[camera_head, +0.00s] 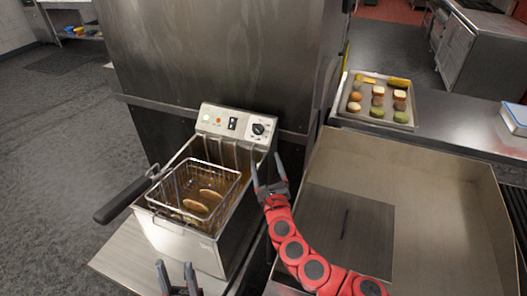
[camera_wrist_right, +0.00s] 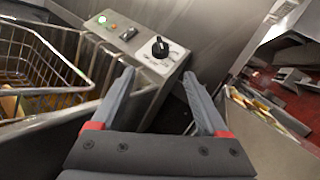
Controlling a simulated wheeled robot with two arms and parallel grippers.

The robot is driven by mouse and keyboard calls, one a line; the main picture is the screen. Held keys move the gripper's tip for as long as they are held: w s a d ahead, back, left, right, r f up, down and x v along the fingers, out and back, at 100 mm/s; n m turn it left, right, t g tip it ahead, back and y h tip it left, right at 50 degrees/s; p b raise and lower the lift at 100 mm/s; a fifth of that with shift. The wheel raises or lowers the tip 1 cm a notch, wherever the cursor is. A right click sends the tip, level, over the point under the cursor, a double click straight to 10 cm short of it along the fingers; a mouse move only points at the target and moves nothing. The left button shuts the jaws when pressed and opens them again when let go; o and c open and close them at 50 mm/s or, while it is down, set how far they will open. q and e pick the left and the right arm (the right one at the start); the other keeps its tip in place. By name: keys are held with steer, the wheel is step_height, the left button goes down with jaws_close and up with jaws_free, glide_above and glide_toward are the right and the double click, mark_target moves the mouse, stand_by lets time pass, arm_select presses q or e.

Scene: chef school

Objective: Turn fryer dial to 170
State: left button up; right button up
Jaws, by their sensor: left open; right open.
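The fryer (camera_head: 190,243) stands on the counter at the left, with its control panel (camera_head: 213,119) at the back. The black dial (camera_head: 258,129) sits on a white plate at the right end of the panel. In the right wrist view the dial (camera_wrist_right: 160,47) is ahead of the fingers. Its number marks are too small to read. My right gripper (camera_head: 266,170) is open and empty, in front of and below the dial, apart from it. Its fingers also show in the right wrist view (camera_wrist_right: 158,95). My left gripper (camera_head: 175,275) is open and empty at the bottom edge, in front of the fryer.
A wire basket (camera_head: 222,171) with fried pieces sits in the fryer, its black handle (camera_head: 122,200) jutting left. A sink-like steel basin (camera_head: 440,215) lies to the right. A tray (camera_head: 347,108) of food stands behind it. A steel cabinet wall (camera_head: 220,50) rises behind the panel.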

steer(key=shift+v, duration=2.5)
